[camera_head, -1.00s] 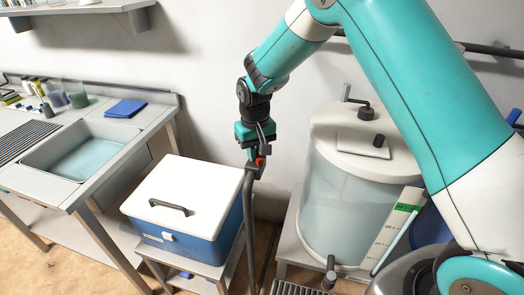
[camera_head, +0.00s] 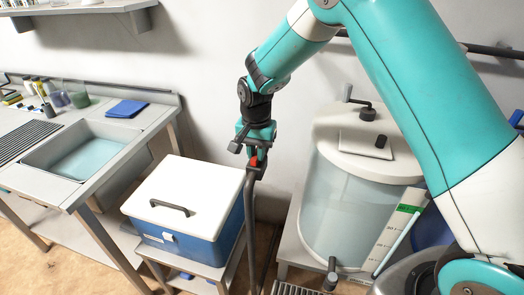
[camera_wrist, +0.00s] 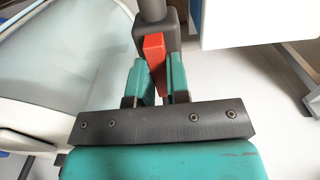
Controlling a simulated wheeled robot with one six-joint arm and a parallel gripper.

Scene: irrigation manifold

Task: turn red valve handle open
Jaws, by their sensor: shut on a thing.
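The red valve handle (camera_wrist: 153,54) shows in the wrist view between the two teal fingers of my gripper (camera_wrist: 156,75). It joins a dark grey valve body (camera_wrist: 156,36) on a grey pipe. My gripper is shut on the handle. In the head view my gripper (camera_head: 256,155) is at the top of the upright dark pipe (camera_head: 250,215), and a small part of the red handle (camera_head: 254,161) shows below it. The fingers hide part of the handle.
A blue cool box with a white lid (camera_head: 188,196) stands left of the pipe on a low stand. A clear tank with a white lid (camera_head: 342,205) stands to the right. A sink bench (camera_head: 160,115) is at the far left. The wall is behind.

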